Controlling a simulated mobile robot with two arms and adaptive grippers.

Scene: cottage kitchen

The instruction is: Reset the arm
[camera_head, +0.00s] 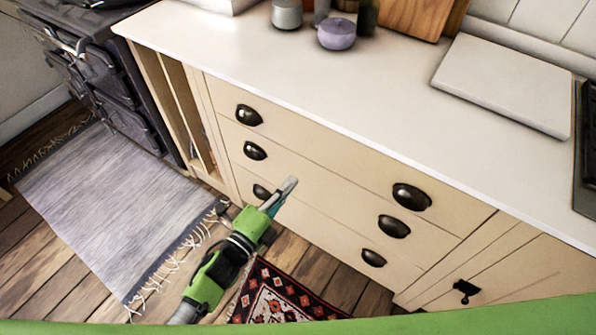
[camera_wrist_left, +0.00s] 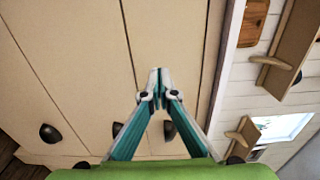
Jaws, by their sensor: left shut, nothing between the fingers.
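My left gripper (camera_head: 289,184) is in front of the cream drawer cabinet (camera_head: 300,150), near its lower drawers. In the left wrist view, the gripper's two fingers (camera_wrist_left: 155,72) meet at the tips, shut with nothing between them. Its green arm comes up from the bottom of the head view. The cabinet front (camera_wrist_left: 165,30) fills much of the left wrist view, with dark cup handles near the fingers. I cannot tell how far the fingertips are from the drawer fronts. My right gripper is in neither view.
A white countertop (camera_head: 350,85) runs above the drawers. It holds a lavender pot (camera_head: 337,34), a grey-green jar (camera_head: 287,14) and a white flat board (camera_head: 505,82). A dark stove (camera_head: 95,60) stands at left. A grey rug (camera_head: 110,200) and a red patterned rug (camera_head: 280,298) lie on the wood floor.

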